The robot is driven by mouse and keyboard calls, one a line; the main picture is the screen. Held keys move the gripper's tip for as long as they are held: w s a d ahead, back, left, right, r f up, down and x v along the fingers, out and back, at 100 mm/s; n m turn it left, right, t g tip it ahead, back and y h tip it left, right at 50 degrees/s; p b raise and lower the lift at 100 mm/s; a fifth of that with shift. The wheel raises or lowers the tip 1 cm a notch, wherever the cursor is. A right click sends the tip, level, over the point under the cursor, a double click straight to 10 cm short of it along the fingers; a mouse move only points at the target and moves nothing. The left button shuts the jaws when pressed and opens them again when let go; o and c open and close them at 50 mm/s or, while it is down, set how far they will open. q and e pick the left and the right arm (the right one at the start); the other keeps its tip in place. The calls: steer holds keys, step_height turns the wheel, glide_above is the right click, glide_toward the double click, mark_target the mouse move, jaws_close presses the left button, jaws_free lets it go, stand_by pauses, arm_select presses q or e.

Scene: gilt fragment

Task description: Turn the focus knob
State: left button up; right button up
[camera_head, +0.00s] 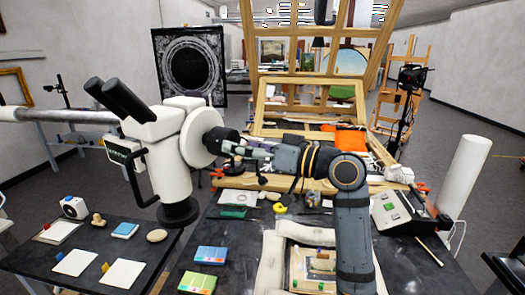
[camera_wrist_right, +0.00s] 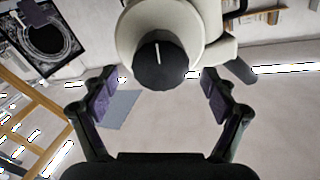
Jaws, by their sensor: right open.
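The focus knob (camera_head: 219,140) is a black cylinder on the right side of a white microscope (camera_head: 177,150). In the right wrist view the knob (camera_wrist_right: 160,66) faces me, with a white line running nearly upright on its face and a pale round housing behind it. My right gripper (camera_head: 240,149) comes in from the right and points at the knob. In the right wrist view its two fingers (camera_wrist_right: 160,86) are spread open, one on each side of the knob, with a visible gap on both sides. The depth between fingertips and knob is hard to judge. My left gripper is not in view.
The microscope hangs on a grey horizontal arm (camera_head: 65,115) above a dark table with cards (camera_head: 122,274). Below my right arm, a framed fragment (camera_head: 312,268) lies between white cushions. A wooden easel (camera_head: 262,90) stands behind. A grey control box (camera_head: 396,209) sits at the right.

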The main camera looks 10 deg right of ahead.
steer(key=v, duration=0.7)
steer(key=shift+s+d, duration=0.25)
stand_by(1.1)
